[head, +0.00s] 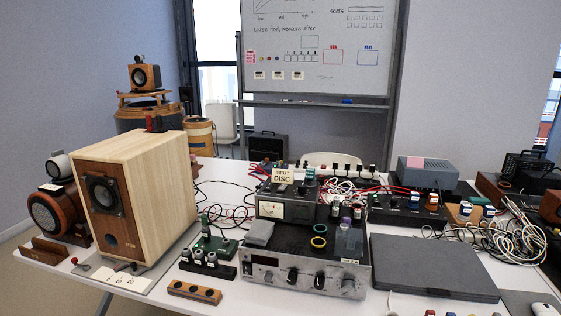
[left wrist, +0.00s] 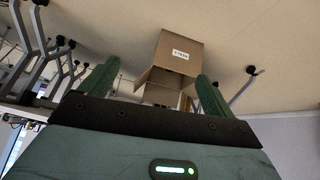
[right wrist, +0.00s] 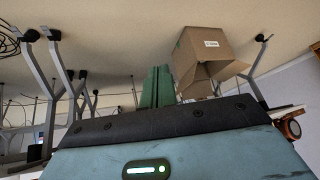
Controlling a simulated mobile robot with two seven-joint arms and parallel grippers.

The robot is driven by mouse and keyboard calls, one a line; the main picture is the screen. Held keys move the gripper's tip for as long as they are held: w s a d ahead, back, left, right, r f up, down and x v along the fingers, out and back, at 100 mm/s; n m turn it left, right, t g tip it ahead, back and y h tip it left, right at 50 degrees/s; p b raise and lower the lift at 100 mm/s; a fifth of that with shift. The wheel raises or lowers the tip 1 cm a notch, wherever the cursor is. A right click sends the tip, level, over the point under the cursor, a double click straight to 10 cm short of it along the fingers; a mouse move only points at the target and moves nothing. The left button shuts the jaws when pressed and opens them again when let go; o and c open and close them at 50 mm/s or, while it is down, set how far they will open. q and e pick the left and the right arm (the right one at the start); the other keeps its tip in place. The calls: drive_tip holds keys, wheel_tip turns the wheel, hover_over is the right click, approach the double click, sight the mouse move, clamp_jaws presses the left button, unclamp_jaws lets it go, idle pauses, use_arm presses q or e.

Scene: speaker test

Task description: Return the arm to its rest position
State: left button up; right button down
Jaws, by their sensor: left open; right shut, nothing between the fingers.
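No arm or gripper of mine shows in the head view. In the left wrist view my left gripper (left wrist: 158,90) is open, its two green fingers wide apart with nothing held between them. In the right wrist view my right gripper (right wrist: 157,86) is shut, its green fingers together and empty. Both wrist views show an open cardboard box with a white label beyond the fingers, in the left wrist view (left wrist: 178,58) and in the right wrist view (right wrist: 207,58). Both grippers appear apart from it.
In the head view a white table (head: 235,292) carries a wooden speaker (head: 160,185) at the left, a silver amplifier (head: 300,277) in the middle and a dark flat case (head: 432,266) at the right. Cables crowd the back and right. Table legs (right wrist: 42,95) show in the right wrist view.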

use_arm(q)
drive_tip(key=w+r+t+p, duration=0.1)
drive_tip(key=w+r+p, duration=0.4)
drive_tip(key=r, duration=0.5)
drive_tip(key=shift+a+t+p, duration=0.25)
drive_tip(key=shift+t+p, duration=0.15)
drive_tip(key=shift+p, duration=0.7)
use_arm(e)
drive_tip(key=w+r+t, duration=0.2)
drive_tip(key=w+r, duration=0.3)
drive_tip(key=r, duration=0.5)
drive_tip(key=shift+w+r, duration=0.2)
drive_tip(key=shift+r, duration=0.05)
use_arm(q)
drive_tip(key=shift+r, duration=0.1)
use_arm(e)
drive_tip(key=shift+d, duration=0.1)
